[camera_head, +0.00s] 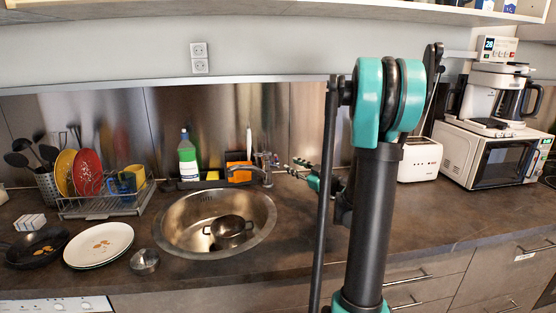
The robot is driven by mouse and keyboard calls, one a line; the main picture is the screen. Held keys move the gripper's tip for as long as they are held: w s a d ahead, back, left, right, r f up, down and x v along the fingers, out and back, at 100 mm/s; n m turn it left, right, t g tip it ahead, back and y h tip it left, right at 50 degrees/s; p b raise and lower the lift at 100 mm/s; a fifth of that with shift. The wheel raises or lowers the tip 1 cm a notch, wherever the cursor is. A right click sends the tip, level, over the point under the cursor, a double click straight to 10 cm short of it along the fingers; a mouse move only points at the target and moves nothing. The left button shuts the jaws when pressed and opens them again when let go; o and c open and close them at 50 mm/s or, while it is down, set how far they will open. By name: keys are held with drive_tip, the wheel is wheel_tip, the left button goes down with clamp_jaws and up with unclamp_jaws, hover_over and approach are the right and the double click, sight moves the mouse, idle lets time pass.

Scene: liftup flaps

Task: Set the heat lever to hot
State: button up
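The dark grey faucet (245,169) stands at the back right rim of the round steel sink (166,226), its spout reaching left over the bowl. A short upright part at its right end (266,160) looks like the mixer body. The heat lever itself is too small to make out, so its setting cannot be told. My gripper (294,167) is just right of the faucet, pointing left towards it. Its two thin fingers look spread apart with nothing between them. I see a gap between the fingertips and the faucet in the picture. My arm hides part of the counter behind it.
A pot (229,232) sits in the sink. A green-and-white bottle (187,160) and orange sponge box (238,171) stand behind it. A dish rack (100,206) and plates (98,245) are left. A toaster (419,160) and microwave (488,157) stand right. The front right counter is clear.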

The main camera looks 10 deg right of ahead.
sight(276, 161)
drive_tip(key=x, duration=0.9)
drive_tip(key=shift+w, duration=0.25)
clamp_jaws()
